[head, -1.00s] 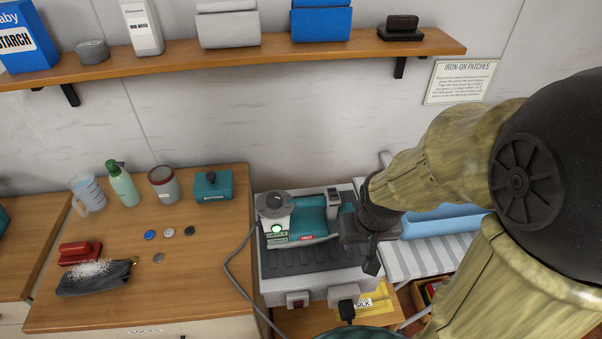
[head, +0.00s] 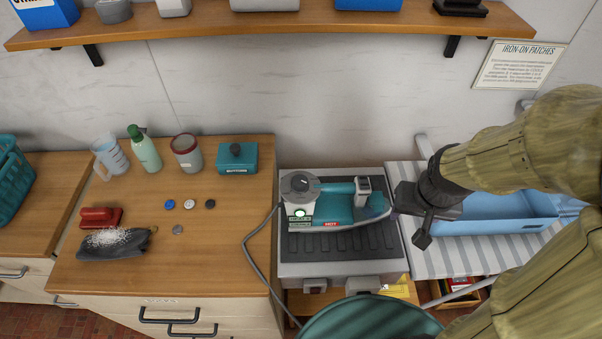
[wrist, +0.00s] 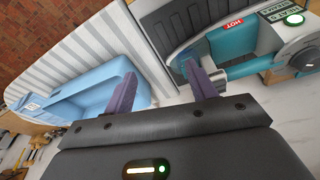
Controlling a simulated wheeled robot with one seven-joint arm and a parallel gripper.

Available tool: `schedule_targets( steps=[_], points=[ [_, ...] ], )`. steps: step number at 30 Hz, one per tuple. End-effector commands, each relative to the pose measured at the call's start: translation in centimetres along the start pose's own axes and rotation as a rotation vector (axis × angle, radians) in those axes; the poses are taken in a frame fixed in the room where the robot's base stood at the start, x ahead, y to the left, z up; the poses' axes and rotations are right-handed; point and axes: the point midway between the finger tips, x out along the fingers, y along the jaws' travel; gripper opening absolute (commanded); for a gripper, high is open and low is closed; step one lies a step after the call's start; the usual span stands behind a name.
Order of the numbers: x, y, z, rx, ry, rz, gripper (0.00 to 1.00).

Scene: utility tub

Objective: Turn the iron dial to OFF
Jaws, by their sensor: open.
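The teal iron (head: 345,207) lies on a dark ribbed mat on a grey stand. Its grey round dial (head: 300,185) is at the left end, above a lit green light and a red HOT label; I cannot read the dial's setting. In the wrist view the iron (wrist: 236,50) is at the upper right and the dial (wrist: 308,52) is partly cut off by the right edge. My gripper (head: 398,208) is just right of the iron, away from the dial. In the wrist view my gripper (wrist: 160,72) has its purple fingers apart, with nothing held between them.
A blue tray (head: 505,215) sits on the striped board (head: 425,262) at right. The iron's cord (head: 252,262) loops down the stand's left side. A teal buttons box (head: 237,160) stands left on the wooden counter (head: 215,255). A shelf (head: 280,24) runs above.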

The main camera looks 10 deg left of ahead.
Motion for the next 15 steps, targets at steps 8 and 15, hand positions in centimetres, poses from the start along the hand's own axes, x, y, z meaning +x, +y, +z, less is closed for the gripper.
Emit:
schedule_targets(
  steps=[8,15],
  points=[
    [-5.6,-7.9,-6.4,-0.055,-0.083,-0.027,0.56],
    [-10.9,-19.4,-10.1,-0.097,-0.184,-0.025,0.56]
  ],
)
